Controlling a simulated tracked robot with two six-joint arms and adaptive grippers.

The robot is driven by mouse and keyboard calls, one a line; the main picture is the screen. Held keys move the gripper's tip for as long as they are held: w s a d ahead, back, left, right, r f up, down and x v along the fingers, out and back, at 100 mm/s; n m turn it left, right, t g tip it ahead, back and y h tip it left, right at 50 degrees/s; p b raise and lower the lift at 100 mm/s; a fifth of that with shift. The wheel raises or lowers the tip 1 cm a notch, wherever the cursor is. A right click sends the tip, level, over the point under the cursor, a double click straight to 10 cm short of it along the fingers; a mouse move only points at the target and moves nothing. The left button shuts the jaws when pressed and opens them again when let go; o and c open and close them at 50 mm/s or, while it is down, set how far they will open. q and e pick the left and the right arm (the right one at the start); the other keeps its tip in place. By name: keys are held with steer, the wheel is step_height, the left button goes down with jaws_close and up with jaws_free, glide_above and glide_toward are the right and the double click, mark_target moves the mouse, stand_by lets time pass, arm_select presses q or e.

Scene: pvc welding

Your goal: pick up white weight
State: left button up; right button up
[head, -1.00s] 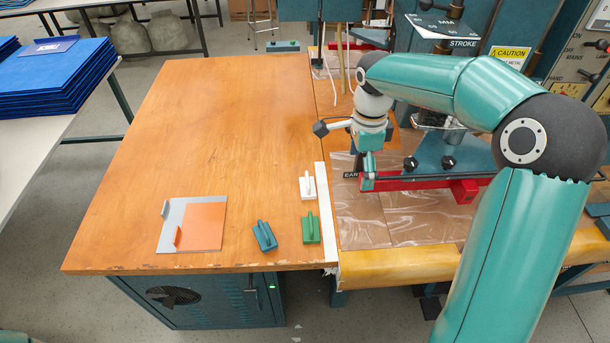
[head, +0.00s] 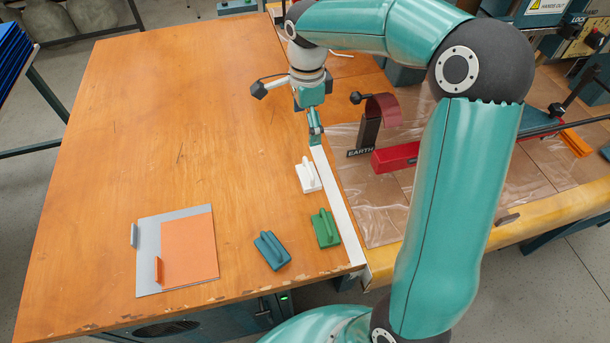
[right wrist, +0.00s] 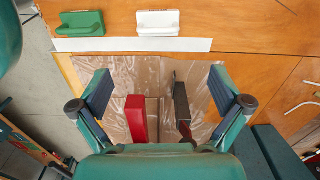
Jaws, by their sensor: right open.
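The white weight (head: 308,175), a small block with a raised handle, stands on the wooden table beside a white strip. In the right wrist view the white weight (right wrist: 158,22) is at the top, beyond the fingers. My right gripper (head: 316,136) is above the strip's far end, a little behind the weight in the head view, and does not touch it. In the right wrist view my right gripper (right wrist: 160,88) is open, with nothing held between its fingers. My left gripper is not in view.
A green weight (head: 325,228) and a teal weight (head: 271,250) stand close to the white one. A grey plate with an orange sheet (head: 189,250) lies to the left. A red bar (head: 396,158) and a dark red curved piece (head: 383,110) stand to the right. The table's middle is clear.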

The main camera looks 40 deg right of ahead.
mark_target(308, 166)
steer(key=f, duration=1.1)
steer(key=shift+s+d, duration=0.25)
steer(key=shift+s, duration=0.1)
step_height(308, 166, down, 4)
steer(key=shift+w+a+f+p, duration=0.1)
steer(key=shift+a+f+p, duration=0.1)
steer(key=shift+p, duration=0.65)
steer(key=shift+f, duration=0.55)
steer(key=c, duration=1.5)
steer(key=shift+w+d+r, duration=0.1)
steer(key=shift+c, duration=0.8)
steer(key=shift+r, duration=0.15)
